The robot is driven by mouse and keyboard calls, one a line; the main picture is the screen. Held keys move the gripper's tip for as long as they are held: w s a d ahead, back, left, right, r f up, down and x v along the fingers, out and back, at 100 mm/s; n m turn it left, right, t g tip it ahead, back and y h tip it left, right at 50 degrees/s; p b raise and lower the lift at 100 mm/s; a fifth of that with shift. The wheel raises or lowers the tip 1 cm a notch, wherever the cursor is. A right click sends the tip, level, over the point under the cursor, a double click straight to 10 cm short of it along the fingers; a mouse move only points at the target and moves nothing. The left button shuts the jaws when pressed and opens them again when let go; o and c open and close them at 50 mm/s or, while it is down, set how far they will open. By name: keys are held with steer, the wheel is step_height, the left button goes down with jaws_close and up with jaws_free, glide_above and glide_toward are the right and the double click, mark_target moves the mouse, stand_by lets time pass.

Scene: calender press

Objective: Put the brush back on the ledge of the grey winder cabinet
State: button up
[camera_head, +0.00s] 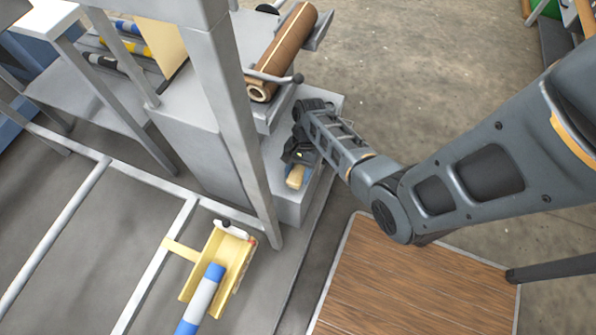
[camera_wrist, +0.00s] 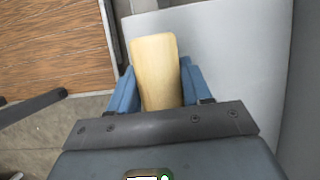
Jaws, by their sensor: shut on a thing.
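The brush (camera_head: 295,176) shows as a pale wooden piece at the end of my gripper (camera_head: 299,170). My gripper is over the low ledge (camera_head: 289,209) of the grey winder cabinet (camera_head: 201,133), near the ledge's front end. In the wrist view the brush (camera_wrist: 154,62) sticks out between the two blue fingers (camera_wrist: 159,88), which are shut on its sides. The grey ledge surface (camera_wrist: 225,45) lies behind and to the right of it. The bristles are not visible. I cannot tell whether the brush touches the ledge.
A brown roll (camera_head: 284,50) lies in the cabinet's upper holder, behind my gripper. A grey post (camera_head: 235,120) stands left of the ledge. A yellow bracket (camera_head: 226,260) holds a blue and white roll (camera_head: 202,300) in front. A wooden-topped platform (camera_head: 410,290) is at lower right.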

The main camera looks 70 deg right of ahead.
mark_target(298, 170)
steer(key=shift+f, duration=0.15)
steer(key=o, duration=1)
steer(key=v, duration=0.5)
steer(key=shift+p, duration=0.4)
steer(key=d+b, duration=0.1)
steer(key=d, duration=0.5)
steer(key=d+b, duration=0.2)
steer(key=d, duration=0.4)
steer(key=shift+w, duration=0.2)
